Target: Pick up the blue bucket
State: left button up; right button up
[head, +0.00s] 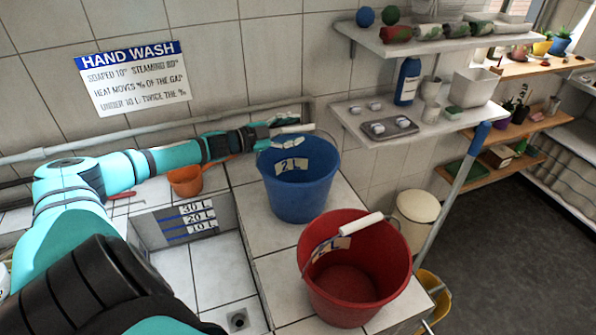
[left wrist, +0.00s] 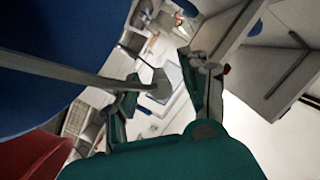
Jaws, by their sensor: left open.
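The blue bucket (head: 300,189) stands upright on the tiled ledge against the wall, with a "2 L" label inside. Its pale handle grip (head: 297,129) is at the rear rim. My left gripper (head: 284,131) is at the back of the bucket, open, with its fingers around or right beside the grip; contact cannot be told. In the left wrist view the blue bucket (left wrist: 50,95) fills the left side. Its wire handle (left wrist: 75,74) runs to the grip, which shows between the spread fingers of my left gripper (left wrist: 158,88). My right gripper does not show.
A red bucket (head: 352,280) stands in front, close to the blue one. An orange pot (head: 186,181) sits under my left arm. A tiled basin (head: 195,272) lies left of the buckets. A shelf (head: 425,128) and a blue-ended pole (head: 455,200) are to the right.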

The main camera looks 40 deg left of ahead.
pick_arm(q)
jog(key=shift+w+d, duration=0.15)
jog(key=shift+w, duration=0.2)
jog(key=c, duration=0.9)
grip_shut()
